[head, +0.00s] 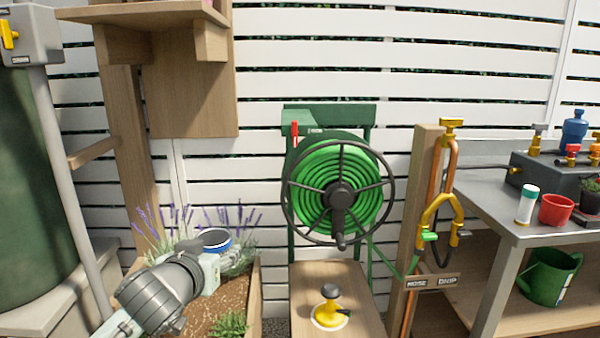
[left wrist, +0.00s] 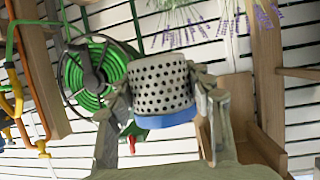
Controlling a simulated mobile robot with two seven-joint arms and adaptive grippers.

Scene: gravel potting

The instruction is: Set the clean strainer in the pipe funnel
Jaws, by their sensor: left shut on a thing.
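The strainer is a white perforated cup with a blue band; it shows large in the left wrist view (left wrist: 160,85) and as a small blue-rimmed cup in the head view (head: 216,241). My left gripper (left wrist: 163,98) is shut on it, one finger on each side. In the head view my left gripper (head: 210,262) holds it above the planter bed, in front of the lavender. No funnel can be made out for sure. A grey downpipe (head: 68,190) with a grey box (head: 30,36) and yellow lever stands at the far left. My right gripper is not in view.
A wooden planter (head: 254,300) with soil and lavender lies under my left arm. A wooden shelf (head: 190,85) hangs above it. A green hose reel (head: 338,195) stands in the middle, a wooden post (head: 425,190) with pipes and a metal bench (head: 500,205) to the right.

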